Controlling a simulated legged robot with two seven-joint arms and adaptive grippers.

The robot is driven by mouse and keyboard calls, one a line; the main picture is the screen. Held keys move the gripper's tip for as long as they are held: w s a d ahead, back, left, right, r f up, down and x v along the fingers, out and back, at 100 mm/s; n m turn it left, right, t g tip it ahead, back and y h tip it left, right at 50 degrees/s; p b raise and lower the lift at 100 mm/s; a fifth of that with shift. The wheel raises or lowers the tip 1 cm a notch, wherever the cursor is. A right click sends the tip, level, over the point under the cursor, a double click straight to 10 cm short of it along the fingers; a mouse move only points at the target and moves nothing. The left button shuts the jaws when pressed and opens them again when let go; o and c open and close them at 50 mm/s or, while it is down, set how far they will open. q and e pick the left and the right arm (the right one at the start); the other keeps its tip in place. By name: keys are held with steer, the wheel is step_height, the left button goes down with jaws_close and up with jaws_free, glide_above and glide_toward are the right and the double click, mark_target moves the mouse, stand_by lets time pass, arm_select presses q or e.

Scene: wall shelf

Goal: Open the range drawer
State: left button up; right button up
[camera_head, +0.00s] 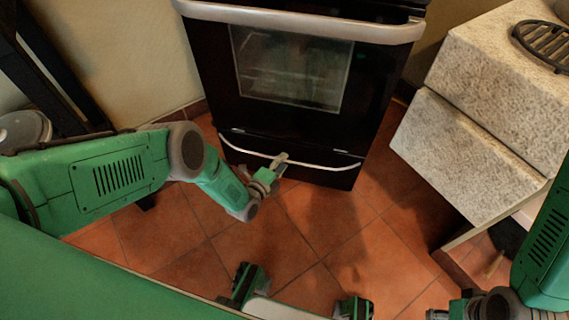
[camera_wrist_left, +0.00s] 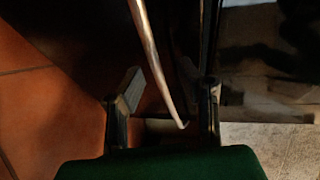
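The black range (camera_head: 300,75) stands against the wall in the head view. Its lower drawer (camera_head: 243,144) has a curved silver handle (camera_head: 325,166) and looks flush with the front. My left gripper (camera_head: 280,163) is at the middle of this handle. In the left wrist view, the fingers of my left gripper (camera_wrist_left: 172,88) are spread apart, and the handle (camera_wrist_left: 152,50) runs between them with gaps visible on both sides. My right gripper (camera_head: 442,313) is low at the bottom right edge of the head view, partly cut off, and its fingers are unclear.
The oven door has its own thick handle (camera_head: 300,22) above the drawer. A pale stone counter block (camera_head: 470,140) stands to the right of the range, with a black grate (camera_head: 545,44) on top.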

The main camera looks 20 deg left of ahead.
arm_select(q)
steer(key=shift+x, duration=0.75)
arm_select(e)
steer(key=shift+f, duration=0.4)
arm_select(q)
steer(key=shift+r, duration=0.1)
